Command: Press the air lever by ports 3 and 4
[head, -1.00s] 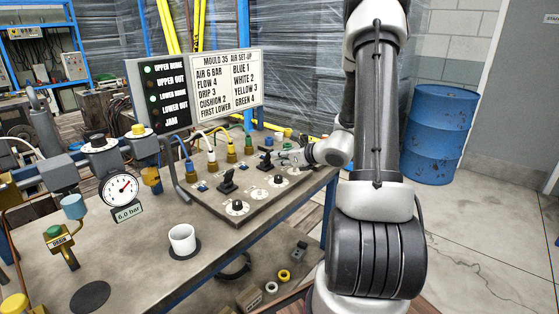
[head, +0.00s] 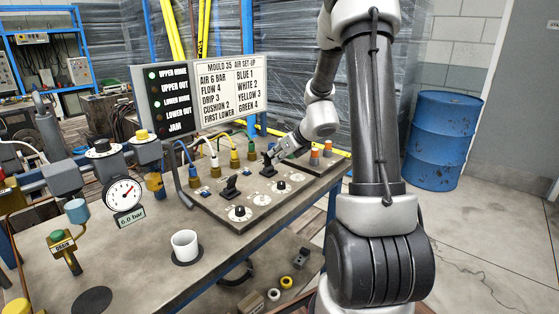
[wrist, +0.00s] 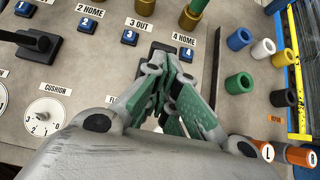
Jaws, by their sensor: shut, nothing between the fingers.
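The black air lever (head: 268,170) by ports 3 and 4 stands on the grey panel plate (head: 215,208). My gripper (head: 271,157) is shut and empty, pointing down at this lever's top. I cannot tell whether it touches. In the wrist view, my gripper's fingers (wrist: 172,62) hide most of the lever below the "3 OUT" label (wrist: 142,23) and "4 HOME" label (wrist: 184,40). A second black lever (head: 230,186) stands to the left; it also shows in the wrist view (wrist: 38,44). On the indicator board (head: 165,100), the upper home and lower home lamps are green.
Knobs with dials (head: 240,212) line the plate's front. Hose fittings (head: 235,158) stand behind the levers. A white cup (head: 184,243) stands at the bench front.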

